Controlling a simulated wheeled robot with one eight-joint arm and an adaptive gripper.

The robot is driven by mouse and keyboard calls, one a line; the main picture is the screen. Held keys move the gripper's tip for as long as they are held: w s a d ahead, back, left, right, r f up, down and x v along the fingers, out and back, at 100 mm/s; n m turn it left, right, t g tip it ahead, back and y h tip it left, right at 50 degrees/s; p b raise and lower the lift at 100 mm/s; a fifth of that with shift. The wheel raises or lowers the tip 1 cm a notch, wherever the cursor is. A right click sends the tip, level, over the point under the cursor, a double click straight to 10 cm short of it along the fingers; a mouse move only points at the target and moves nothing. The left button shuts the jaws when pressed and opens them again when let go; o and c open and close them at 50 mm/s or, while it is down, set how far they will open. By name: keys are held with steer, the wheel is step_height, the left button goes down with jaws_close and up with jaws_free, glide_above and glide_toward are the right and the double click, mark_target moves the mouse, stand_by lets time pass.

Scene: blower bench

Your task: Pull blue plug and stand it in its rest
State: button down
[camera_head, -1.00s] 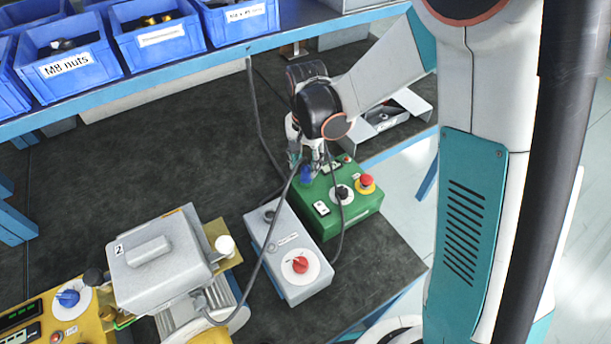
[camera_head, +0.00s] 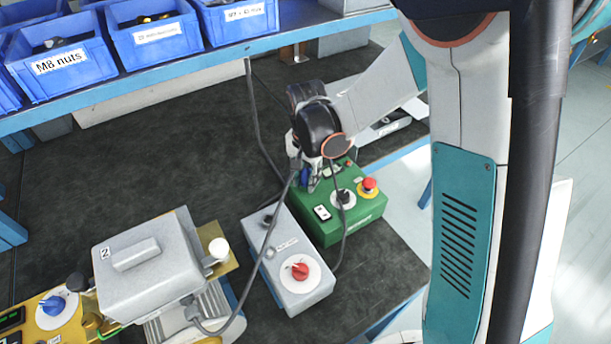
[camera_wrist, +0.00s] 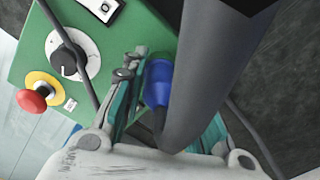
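The blue plug (camera_wrist: 158,84) is upright at the left end of the green box (camera_head: 345,218); its seat is hidden. In the head view the plug (camera_head: 305,181) shows just under my wrist. My gripper (camera_wrist: 172,95) is down around the plug, with one teal finger close along its left side in the wrist view. The other finger is mostly hidden behind a thick dark grey cylinder, so I cannot tell whether they grip it. I cannot make out a rest for the plug.
A red mushroom button (camera_head: 368,185) and a black knob (camera_head: 343,197) are on the green box. A grey box with a red knob (camera_head: 300,271) stands to its left. Dark cables hang close by. Blue bins (camera_head: 62,60) line the shelf. The bench's middle (camera_head: 150,165) is clear.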

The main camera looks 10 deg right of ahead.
mark_target(307, 167)
steer(key=shift+r+p, duration=0.4)
steer(key=shift+r, duration=0.25)
stand_by(0.6)
steer(key=shift+r+p, duration=1.05)
steer(key=shift+r, duration=0.65)
